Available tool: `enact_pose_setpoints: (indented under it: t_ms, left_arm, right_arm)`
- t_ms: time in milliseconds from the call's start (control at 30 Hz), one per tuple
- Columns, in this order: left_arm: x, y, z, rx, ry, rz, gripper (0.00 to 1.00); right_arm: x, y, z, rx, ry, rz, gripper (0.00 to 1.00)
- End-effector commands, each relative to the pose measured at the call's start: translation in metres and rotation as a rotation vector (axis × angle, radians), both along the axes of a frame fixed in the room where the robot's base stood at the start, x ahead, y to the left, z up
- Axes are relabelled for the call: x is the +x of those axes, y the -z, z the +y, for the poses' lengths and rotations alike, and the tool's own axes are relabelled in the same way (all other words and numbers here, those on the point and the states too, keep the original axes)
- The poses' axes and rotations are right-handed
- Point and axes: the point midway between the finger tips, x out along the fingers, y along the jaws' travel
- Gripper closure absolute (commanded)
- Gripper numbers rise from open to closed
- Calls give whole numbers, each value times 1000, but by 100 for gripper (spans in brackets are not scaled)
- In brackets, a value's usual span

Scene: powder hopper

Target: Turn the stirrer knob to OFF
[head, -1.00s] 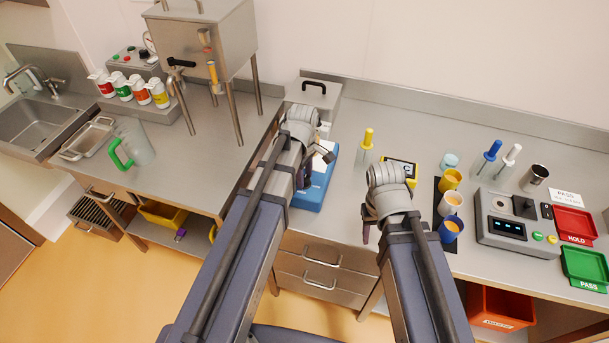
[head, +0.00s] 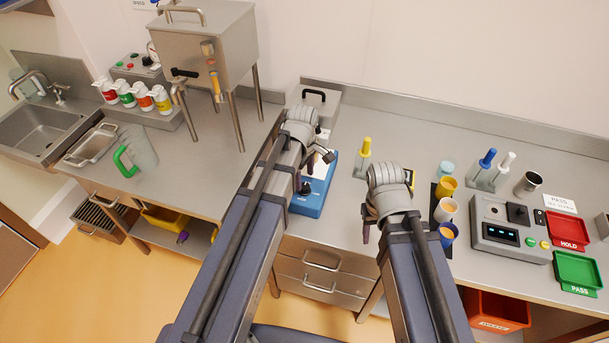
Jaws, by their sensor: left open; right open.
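A grey control box (head: 138,67) with red and green buttons and a small black knob (head: 147,60) stands at the back left, beside the steel hopper (head: 205,45). A blue bench device (head: 317,196) stands in the middle, partly covered by my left arm. My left gripper (head: 317,171) is open and empty, over or beside the blue device; contact is unclear. My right gripper (head: 367,231) is open and empty near the bench's front edge, its fingers mostly hidden by its wrist.
Several capped bottles (head: 133,97), a green-handled jug (head: 138,152) and a steel tray (head: 92,145) are at left. Coloured cups (head: 446,187), a grey meter (head: 507,232), and red (head: 568,231) and green (head: 577,272) trays are at right.

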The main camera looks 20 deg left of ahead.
Motion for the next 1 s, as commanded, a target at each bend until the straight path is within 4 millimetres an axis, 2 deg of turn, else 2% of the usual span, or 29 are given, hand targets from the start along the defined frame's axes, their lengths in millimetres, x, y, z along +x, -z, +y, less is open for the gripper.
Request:
enact_pose_setpoints:
  t_ms: [33,100,300,867,1000]
  left_arm:
    - [0,-15,0,0,0,0,30]
    - [-1,-25,0,0,0,0,30]
    - [-2,-41,0,0,0,0,30]
    - [-2,-40,0,0,2,0,30]
    - [-14,-30,-11,10,116,6,30]
  right_arm:
    - [0,-15,0,0,1,0,50]
    - [0,-25,0,1,2,0,50]
    - [0,-41,0,1,7,0,50]
    - [0,-40,0,2,8,0,50]
    - [0,-31,0,1,7,0,50]
